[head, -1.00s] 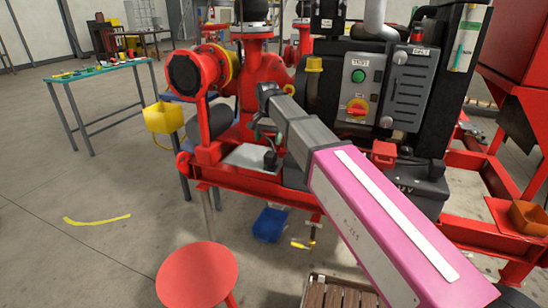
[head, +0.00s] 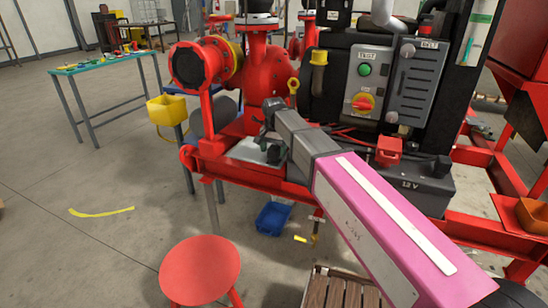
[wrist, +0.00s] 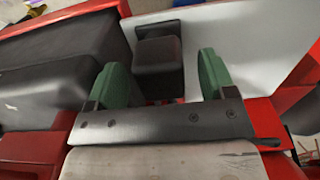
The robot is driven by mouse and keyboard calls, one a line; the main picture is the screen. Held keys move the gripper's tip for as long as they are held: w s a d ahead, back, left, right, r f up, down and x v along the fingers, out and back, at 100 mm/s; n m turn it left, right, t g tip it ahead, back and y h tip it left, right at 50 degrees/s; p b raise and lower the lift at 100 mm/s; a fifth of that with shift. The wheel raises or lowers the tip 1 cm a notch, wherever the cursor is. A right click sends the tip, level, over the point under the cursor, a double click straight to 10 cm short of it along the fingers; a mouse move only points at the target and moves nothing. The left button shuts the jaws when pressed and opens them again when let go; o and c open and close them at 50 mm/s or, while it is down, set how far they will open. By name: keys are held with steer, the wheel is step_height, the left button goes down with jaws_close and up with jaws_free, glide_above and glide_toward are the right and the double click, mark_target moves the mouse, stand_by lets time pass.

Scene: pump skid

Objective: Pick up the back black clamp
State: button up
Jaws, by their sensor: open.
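In the wrist view a black block-shaped piece (wrist: 158,55), which looks like the black clamp, stands on a pale grey plate (wrist: 235,45). My gripper (wrist: 163,75) is open, with one green finger on each side of the piece and a visible gap to the right finger. I cannot tell whether the fingers are low enough to flank it fully. In the head view the end of my arm is over the grey plate (head: 245,150) on the red skid; a dark shape (head: 275,153) there is small, and I cannot separate clamp from fingers.
A large black body (wrist: 60,55) lies close left of my fingers in the wrist view. In the head view the red pump (head: 262,75) rises behind, and the control box (head: 368,85) stands right. A red stool (head: 200,270) and blue bin (head: 272,218) are below.

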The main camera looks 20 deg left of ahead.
step_height(320, 180, down, 2)
steer(key=shift+f, duration=0.1)
steer(key=c, duration=1.2)
steer(key=shift+r, duration=0.95)
step_height(320, 180, up, 3)
steer(key=shift+f, duration=0.15)
steer(key=s+a+r, duration=0.1)
steer(key=a+r, duration=0.1)
steer(key=a, duration=0.1)
steer(key=s+a+r, duration=0.2)
steer(key=a, duration=0.2)
steer(key=s+a+r, duration=0.1)
steer(key=a+r, duration=0.1)
steer(key=a, duration=0.1)
steer(key=shift+s+a+r, duration=0.3)
steer(key=shift+a, duration=0.1)
